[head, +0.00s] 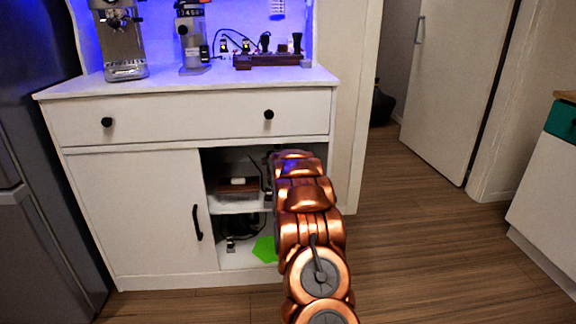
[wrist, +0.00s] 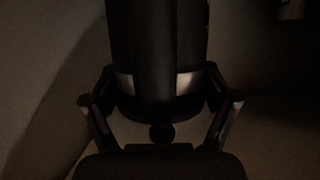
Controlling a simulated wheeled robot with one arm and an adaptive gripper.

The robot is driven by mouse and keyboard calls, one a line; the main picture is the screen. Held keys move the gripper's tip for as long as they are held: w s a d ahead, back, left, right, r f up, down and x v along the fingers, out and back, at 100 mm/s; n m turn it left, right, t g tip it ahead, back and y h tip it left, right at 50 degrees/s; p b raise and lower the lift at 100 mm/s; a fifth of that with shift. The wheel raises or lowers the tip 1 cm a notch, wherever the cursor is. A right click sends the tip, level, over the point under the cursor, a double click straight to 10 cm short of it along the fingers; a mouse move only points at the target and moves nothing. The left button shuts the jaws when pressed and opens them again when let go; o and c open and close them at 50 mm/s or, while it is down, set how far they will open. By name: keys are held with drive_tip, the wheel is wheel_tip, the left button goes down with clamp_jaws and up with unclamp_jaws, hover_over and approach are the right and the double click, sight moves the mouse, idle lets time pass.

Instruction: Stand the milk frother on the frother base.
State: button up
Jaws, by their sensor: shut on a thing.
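My gripper (wrist: 158,88) is shut on a dark, rounded, upright body with a silver band, which I take to be the milk frother (wrist: 157,45). One finger presses on each side of it. In the head view my arm reaches into the open right half of the cabinet, and it hides the gripper and the frother. The wrist view is very dark, so I cannot tell whether the frother touches anything below. I cannot make out the frother base in either view.
The cabinet (head: 130,215) has a shelf (head: 232,207) inside, with a brown box (head: 238,190) on it. A green flat thing (head: 265,249) lies on the cabinet floor. A closed door panel covers the left half. A dark cylinder (wrist: 292,9) shows at upper right in the wrist view.

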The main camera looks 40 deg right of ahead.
drive_tip(key=shift+w+d+p, duration=0.2)
drive_tip(key=shift+w+d, duration=0.05)
drive_tip(key=shift+d, duration=0.5)
drive_tip(key=shift+w+d+p, duration=0.2)
drive_tip(key=shift+w+d, duration=0.05)
drive_tip(key=shift+d, duration=0.45)
drive_tip(key=shift+w+d+f, duration=0.15)
drive_tip(key=shift+d, duration=0.45)
drive_tip(key=d, duration=0.1)
drive_tip(key=w+d, duration=0.1)
drive_tip(key=d, duration=0.2)
drive_tip(key=shift+w+f, duration=0.2)
drive_tip(key=shift+w, duration=0.2)
drive_tip(key=shift+d, duration=0.1)
drive_tip(key=shift+f+b, duration=0.6)
drive_tip(key=shift+f, duration=1.15)
drive_tip(key=shift+f, duration=0.15)
drive_tip(key=o, duration=1.6)
